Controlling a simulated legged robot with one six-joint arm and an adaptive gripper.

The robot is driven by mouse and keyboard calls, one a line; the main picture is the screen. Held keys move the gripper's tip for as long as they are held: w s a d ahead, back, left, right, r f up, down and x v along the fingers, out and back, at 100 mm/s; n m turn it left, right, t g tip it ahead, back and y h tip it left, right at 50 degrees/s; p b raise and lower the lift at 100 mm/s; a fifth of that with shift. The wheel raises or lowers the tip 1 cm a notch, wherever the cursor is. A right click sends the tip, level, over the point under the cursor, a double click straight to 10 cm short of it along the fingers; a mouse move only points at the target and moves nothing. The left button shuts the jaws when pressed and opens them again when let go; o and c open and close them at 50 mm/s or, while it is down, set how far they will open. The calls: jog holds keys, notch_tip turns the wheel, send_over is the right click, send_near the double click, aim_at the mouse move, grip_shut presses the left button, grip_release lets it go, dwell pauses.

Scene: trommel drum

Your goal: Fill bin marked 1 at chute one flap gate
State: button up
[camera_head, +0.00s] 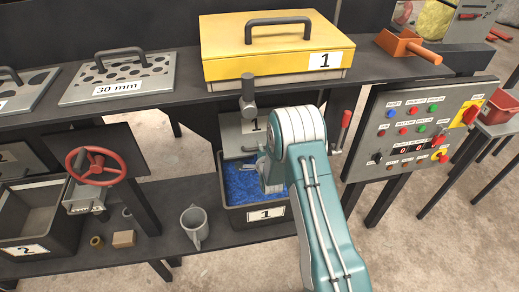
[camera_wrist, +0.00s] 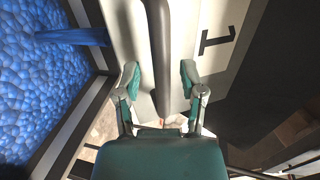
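The bin marked 1 (camera_head: 266,215) stands on the lower shelf with blue granules (camera_head: 238,185) across its inside. The granules also fill the left of the wrist view (camera_wrist: 35,85), where a darker blue streak (camera_wrist: 75,36) reaches from the gate side. The pale flap gate marked 1 (camera_head: 235,140) is above the bin. Its dark bar handle (camera_wrist: 160,45) runs between the fingers of my gripper (camera_wrist: 160,78). The fingers are apart, one each side of the handle, not visibly clamped. In the head view my gripper (camera_head: 267,172) is partly hidden by my arm.
A yellow lid marked 1 (camera_head: 275,45) sits above. A control panel (camera_head: 415,125) and red lever (camera_head: 344,128) are at right. Left are a red handwheel (camera_head: 97,165), bin 2 (camera_head: 30,222), a mug (camera_head: 195,225) and a 30 mm screen plate (camera_head: 120,78).

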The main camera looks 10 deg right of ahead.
jog(key=v, duration=1.2)
jog(key=shift+f, duration=0.1)
jog(key=w+t, duration=0.1)
jog(key=w, duration=0.3)
jog(key=w+f+t, duration=0.1)
jog(key=w, duration=0.3)
jog(key=w+f+t, duration=0.1)
jog(key=w, duration=0.3)
jog(key=shift+d+f, duration=0.2)
grip_shut()
dwell(0.3)
